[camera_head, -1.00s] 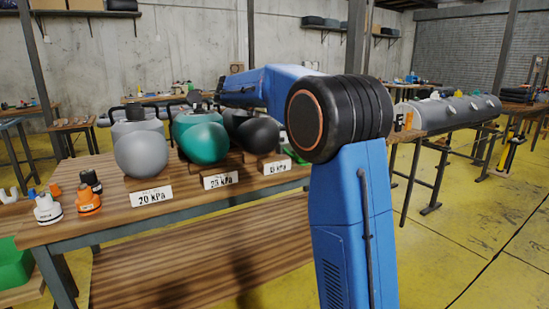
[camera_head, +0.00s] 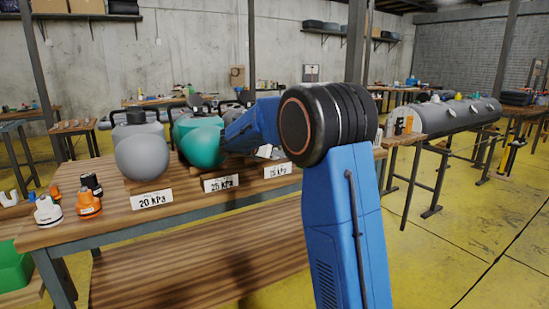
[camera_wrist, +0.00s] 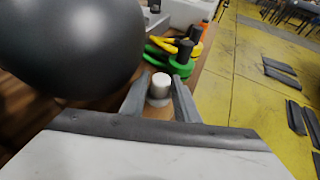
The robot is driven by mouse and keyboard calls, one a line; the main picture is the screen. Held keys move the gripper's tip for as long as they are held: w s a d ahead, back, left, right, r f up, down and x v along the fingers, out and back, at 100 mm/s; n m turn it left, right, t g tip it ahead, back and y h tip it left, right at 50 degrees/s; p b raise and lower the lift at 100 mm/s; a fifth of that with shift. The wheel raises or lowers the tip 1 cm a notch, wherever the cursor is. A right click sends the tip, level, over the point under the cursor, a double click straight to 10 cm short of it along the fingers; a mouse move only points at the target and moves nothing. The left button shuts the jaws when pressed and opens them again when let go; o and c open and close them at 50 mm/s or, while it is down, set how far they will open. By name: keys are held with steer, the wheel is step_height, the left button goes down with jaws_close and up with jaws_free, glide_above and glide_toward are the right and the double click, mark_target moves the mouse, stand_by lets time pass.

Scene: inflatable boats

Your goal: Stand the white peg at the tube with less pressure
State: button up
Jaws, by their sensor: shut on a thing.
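My gripper (camera_wrist: 159,83) is shut on the white peg (camera_wrist: 160,88), with one finger on each side of it in the wrist view. The peg looks upright beside the dark round tube end (camera_wrist: 70,40), low near the wooden table; I cannot tell whether its base touches. In the head view a grey tube (camera_head: 142,157) stands behind the 20 kPa card (camera_head: 152,199) and a teal tube (camera_head: 200,145) behind the 25 kPa card (camera_head: 221,183). The right card (camera_head: 277,170) seems to read 15 kPa. My blue arm hides most of the black tube there, and the gripper.
A white-and-black fitting (camera_head: 47,211), an orange one (camera_head: 88,204) and a black one (camera_head: 92,184) stand at the table's left. Green and yellow rings with black tops (camera_wrist: 184,62) lie beyond the peg. The yellow floor (camera_wrist: 240,90) shows right of the table edge.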

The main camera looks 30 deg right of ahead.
steer(key=shift+f, duration=0.75)
steer(key=shift+f, duration=0.15)
steer(key=o, duration=1)
